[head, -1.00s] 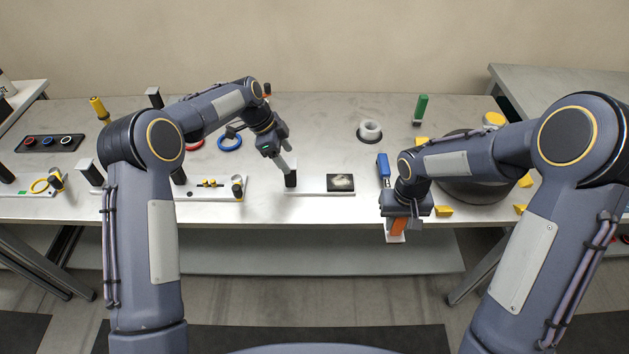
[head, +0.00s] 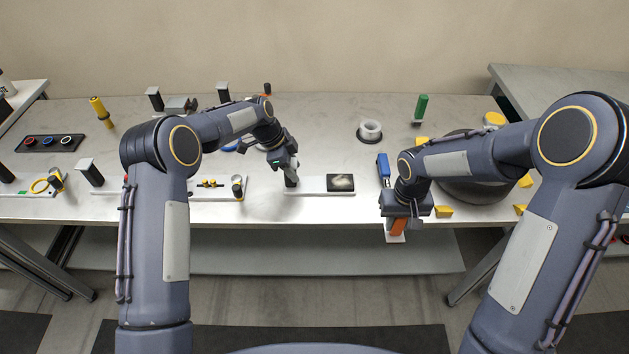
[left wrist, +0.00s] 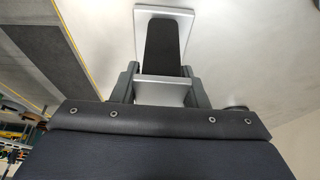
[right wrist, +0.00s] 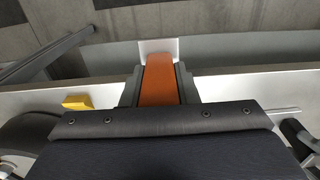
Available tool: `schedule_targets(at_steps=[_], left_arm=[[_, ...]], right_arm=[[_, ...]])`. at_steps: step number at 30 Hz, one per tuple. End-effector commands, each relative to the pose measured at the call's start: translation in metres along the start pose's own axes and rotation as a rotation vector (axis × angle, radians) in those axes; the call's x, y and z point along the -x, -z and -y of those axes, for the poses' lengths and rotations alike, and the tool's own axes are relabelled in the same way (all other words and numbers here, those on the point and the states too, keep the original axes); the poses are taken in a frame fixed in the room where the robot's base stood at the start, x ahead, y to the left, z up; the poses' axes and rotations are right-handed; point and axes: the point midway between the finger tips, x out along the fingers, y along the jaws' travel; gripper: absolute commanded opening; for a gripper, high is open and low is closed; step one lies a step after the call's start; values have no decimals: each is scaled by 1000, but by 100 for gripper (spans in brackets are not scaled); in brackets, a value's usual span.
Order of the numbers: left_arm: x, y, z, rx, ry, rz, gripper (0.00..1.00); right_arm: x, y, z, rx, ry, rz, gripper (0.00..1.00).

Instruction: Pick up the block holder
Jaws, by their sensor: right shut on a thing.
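The block holder appears to be the white plate (head: 312,186) with a black upright post (head: 291,181) at its left end and a dark block (head: 341,183) at its right. My left gripper (head: 287,169) is over the post. In the left wrist view the silver-capped black post (left wrist: 162,55) stands between the open fingers (left wrist: 163,88); contact cannot be told. My right gripper (head: 399,216) is at the table's front edge, shut on an orange handle (head: 397,228). The orange handle (right wrist: 158,80) also shows between the fingers in the right wrist view.
A large dark tyre (head: 468,188) lies right of my right gripper with yellow wedges (head: 443,211) around it. A blue upright piece (head: 383,165) stands close by. Another white plate (head: 212,194) lies to the left.

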Motion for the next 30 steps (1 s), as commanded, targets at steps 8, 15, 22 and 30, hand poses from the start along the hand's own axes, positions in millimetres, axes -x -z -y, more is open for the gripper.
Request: schedule_targets(at_steps=[8,15,22,30], left_arm=[[0,0,0,0,0,0,0],[2,1,0,0,2,-1,0],[32,14,1,-2,5,-2,0],[79,33,1,-1,3,-2,0]], right_arm=[[0,0,0,0,0,0,4],[0,0,0,0,0,0,4],[0,0,0,0,0,0,4],[0,0,0,0,0,0,4]])
